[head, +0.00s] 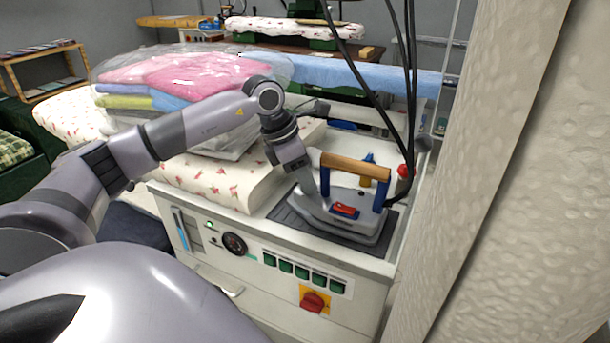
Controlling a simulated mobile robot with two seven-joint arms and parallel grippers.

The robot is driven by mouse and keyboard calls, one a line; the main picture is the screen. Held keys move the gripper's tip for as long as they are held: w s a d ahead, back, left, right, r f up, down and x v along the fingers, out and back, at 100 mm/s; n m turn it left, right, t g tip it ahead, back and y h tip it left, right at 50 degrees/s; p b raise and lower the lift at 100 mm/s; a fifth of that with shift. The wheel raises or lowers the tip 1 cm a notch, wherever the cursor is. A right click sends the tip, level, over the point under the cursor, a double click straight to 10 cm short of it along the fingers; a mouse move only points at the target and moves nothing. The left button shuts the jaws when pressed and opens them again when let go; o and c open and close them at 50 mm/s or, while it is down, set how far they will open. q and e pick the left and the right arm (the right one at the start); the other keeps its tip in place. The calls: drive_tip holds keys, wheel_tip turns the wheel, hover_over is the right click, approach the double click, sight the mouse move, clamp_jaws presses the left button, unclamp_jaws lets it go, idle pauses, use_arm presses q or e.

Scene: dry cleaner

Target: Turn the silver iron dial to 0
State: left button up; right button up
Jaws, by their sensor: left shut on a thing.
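The silver iron (362,226) rests flat on a dark mat (287,216) on top of a white ironing cabinet. It has a wooden handle (355,166) on blue posts and a red piece (345,210) on its upper side. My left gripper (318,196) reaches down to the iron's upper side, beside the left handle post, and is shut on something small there. That spot is where the iron dial seems to be, but the fingers hide it, so its setting cannot be read. My right gripper is not in view.
Folded clothes in clear plastic (180,75) lie left of the iron, on a flowered pad (215,180). Black cables (408,100) hang behind the handle. A red knob (313,302) and green switches (302,272) are on the cabinet front. A pale textured panel (490,170) closes off the right.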

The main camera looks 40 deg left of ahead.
use_arm(q)
drive_tip(key=o, duration=1)
drive_tip(key=shift+o, duration=0.2)
drive_tip(key=shift+r, duration=0.1)
drive_tip(key=v, duration=0.7)
drive_tip(key=shift+s+a, duration=0.1)
